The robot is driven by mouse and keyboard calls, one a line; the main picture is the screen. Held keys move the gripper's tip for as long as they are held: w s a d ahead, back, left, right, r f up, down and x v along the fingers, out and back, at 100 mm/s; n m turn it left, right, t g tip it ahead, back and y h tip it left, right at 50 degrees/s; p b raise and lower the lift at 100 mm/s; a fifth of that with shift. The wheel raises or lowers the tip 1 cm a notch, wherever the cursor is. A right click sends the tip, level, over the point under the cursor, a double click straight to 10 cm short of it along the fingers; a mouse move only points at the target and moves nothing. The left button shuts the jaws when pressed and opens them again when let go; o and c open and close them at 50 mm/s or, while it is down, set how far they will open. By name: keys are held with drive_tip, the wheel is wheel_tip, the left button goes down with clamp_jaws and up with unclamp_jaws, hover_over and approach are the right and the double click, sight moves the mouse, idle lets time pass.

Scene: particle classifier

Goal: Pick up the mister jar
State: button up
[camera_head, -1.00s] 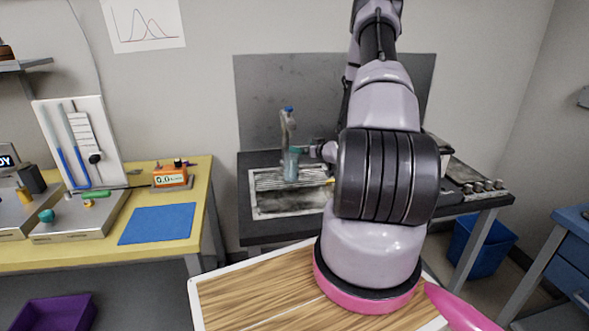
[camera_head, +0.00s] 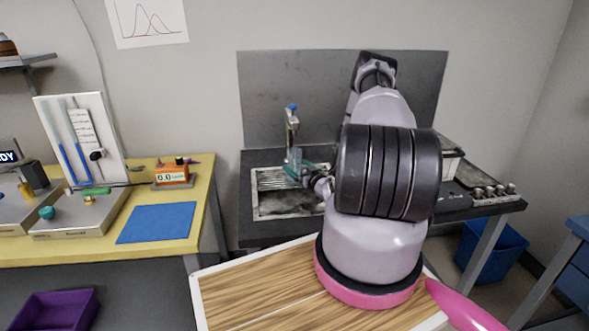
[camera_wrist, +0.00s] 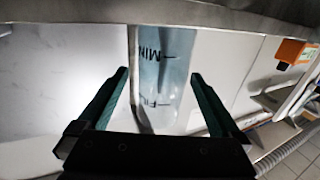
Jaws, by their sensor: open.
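The mister jar (camera_wrist: 166,72) appears in the wrist view as a clear, bluish cylinder with dark MIN and fill marks. It stands between the two green fingers of my gripper (camera_wrist: 158,76), with a visible gap on each side. My gripper is open and not closed on it. In the head view my gripper (camera_head: 302,169) is over the sink, below a blue-topped upright fitting (camera_head: 292,122). The jar is too small and covered there to make out clearly.
The metal sink (camera_head: 262,207) lies in a dark counter against a grey splash panel (camera_head: 290,75). A yellow bench (camera_head: 205,215) with an orange scale (camera_head: 172,175) and blue mat (camera_head: 157,223) stands at left. The scale also shows in the wrist view (camera_wrist: 297,52).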

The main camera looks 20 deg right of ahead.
drive_tip(key=shift+w+a+r, duration=0.1)
drive_tip(key=shift+w+a, duration=0.1)
drive_tip(key=shift+w, duration=1.15)
drive_tip(key=shift+w+a, duration=0.2)
drive_tip(key=shift+w, duration=1.1)
clamp_jaws()
drive_tip(key=shift+r, duration=0.15)
